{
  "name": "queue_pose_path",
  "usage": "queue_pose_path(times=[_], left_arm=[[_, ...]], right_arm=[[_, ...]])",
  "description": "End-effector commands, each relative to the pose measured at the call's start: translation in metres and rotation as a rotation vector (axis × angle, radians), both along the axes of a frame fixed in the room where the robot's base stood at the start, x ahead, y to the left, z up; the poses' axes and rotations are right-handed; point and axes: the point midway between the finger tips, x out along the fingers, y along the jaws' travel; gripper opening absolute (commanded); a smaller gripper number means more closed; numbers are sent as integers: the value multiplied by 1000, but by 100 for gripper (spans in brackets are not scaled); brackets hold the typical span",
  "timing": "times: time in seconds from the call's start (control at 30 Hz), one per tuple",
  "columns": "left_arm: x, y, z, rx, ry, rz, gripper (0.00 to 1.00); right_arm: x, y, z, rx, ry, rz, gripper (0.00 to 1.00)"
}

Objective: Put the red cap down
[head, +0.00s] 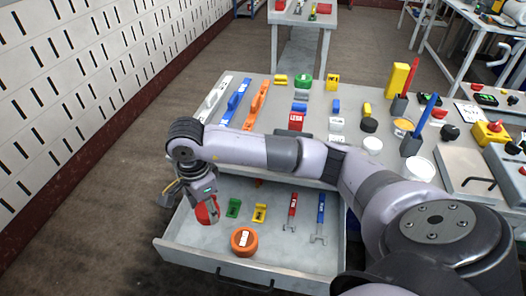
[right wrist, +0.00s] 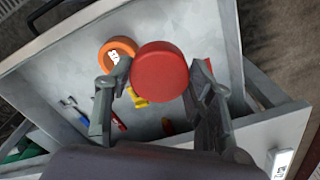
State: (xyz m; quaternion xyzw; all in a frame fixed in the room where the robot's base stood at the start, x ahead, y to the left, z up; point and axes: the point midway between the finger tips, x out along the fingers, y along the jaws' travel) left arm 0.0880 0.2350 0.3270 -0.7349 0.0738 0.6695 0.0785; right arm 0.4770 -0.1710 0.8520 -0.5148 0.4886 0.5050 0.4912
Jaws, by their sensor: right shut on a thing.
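The red cap (head: 207,211) is a round red disc. My right gripper (head: 204,202) is shut on it and holds it over the left part of the open grey drawer (head: 175,243). In the right wrist view the red cap (right wrist: 160,70) sits between the two fingers of the right gripper (right wrist: 157,82). The fingers hide part of the cap in the head view. I cannot tell its exact height above the drawer floor. My left gripper is not in view.
The drawer holds an orange roll (head: 243,241), a green piece (head: 234,208), a yellow piece (head: 260,213), a red wrench (head: 292,208) and a blue wrench (head: 320,214). The table (head: 275,118) above carries many parts. Drawer floor left of the roll is bare.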

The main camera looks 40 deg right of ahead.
Motion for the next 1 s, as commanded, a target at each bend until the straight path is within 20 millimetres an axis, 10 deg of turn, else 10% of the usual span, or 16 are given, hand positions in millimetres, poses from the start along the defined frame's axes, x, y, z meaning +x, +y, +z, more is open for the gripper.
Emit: queue_pose_path(times=[0.6,1.0], left_arm=[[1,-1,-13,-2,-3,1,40],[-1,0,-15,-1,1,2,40]], right_arm=[[40,26,54,19,3,-1531,30],[42,29,56,16,8,-1736,30]])
